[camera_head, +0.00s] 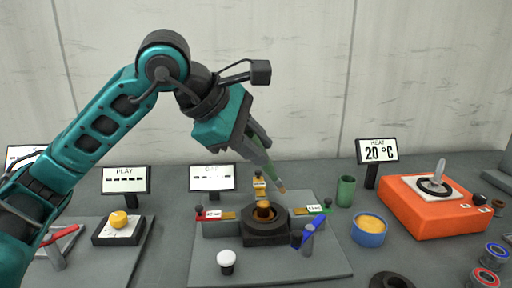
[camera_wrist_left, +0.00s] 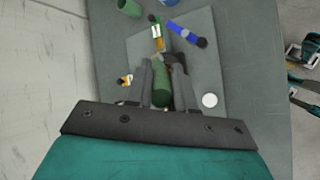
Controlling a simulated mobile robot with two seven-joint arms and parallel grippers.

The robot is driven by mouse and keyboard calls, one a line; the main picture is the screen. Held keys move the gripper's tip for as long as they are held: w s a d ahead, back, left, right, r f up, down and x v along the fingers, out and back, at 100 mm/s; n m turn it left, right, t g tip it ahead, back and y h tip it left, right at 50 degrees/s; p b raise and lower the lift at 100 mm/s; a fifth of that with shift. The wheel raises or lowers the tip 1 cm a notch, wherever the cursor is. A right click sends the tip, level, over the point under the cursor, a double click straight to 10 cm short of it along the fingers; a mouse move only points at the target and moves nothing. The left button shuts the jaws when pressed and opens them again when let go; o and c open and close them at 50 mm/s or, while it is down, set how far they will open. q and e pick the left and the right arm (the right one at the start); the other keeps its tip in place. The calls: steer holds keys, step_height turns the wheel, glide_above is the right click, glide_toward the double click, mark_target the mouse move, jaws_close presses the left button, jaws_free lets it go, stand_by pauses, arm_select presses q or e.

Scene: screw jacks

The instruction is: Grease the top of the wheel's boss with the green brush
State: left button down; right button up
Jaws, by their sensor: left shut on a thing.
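My left gripper (camera_head: 262,150) is shut on the green brush, whose pale tip (camera_head: 282,189) points down and to the right. In the left wrist view the green handle (camera_wrist_left: 161,88) lies between the two dark fingers. The tip shows above and slightly right of the orange-brown boss (camera_head: 263,208) in the head view; a gap shows between them. The boss rises from a dark block (camera_head: 266,232) in the middle of a grey plate. Whether this dark part is the wheel I cannot tell. The boss is hidden in the left wrist view. My right gripper is not in view.
Around the boss stand a red-marked block (camera_head: 213,215), a green-marked block (camera_head: 312,212) and a blue-handled piece (camera_head: 316,226). A white knob (camera_head: 227,258) stands in front. A green cup (camera_head: 346,190), a blue tin of yellow paste (camera_head: 369,231) and an orange heater (camera_head: 430,210) are right.

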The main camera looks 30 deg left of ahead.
arm_select(q)
steer(key=shift+r, duration=0.45)
step_height(320, 180, up, 3)
steer(key=p, duration=0.3)
steer(key=shift+r, duration=0.1)
steer(key=shift+a, duration=0.1)
stand_by(1.0)
